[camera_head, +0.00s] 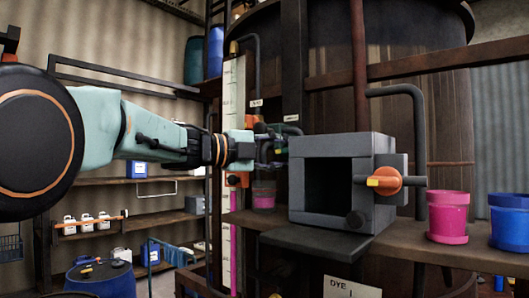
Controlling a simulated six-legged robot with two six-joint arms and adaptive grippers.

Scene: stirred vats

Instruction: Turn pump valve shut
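A grey box-shaped unit (335,140) with a dark square opening stands on a shelf in front of a large dark vat. An orange valve knob with a yellow-tipped handle (384,181) is on its right side; the handle lies about level. Another orange fitting (236,179) sits on the white gauge strip, partly behind my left arm. I cannot tell which of the two is the pump valve. My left gripper (284,143) is by the upper left of the grey unit, apart from the orange knob. Its fingers are small and dark against pipes. My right gripper is not in view.
A pink pot (448,217) and a blue pot (509,221) stand right of the grey unit. Dark pipes (418,130) run down the vat. A blue drum (101,279) and shelves with white bottles (87,222) are at the left.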

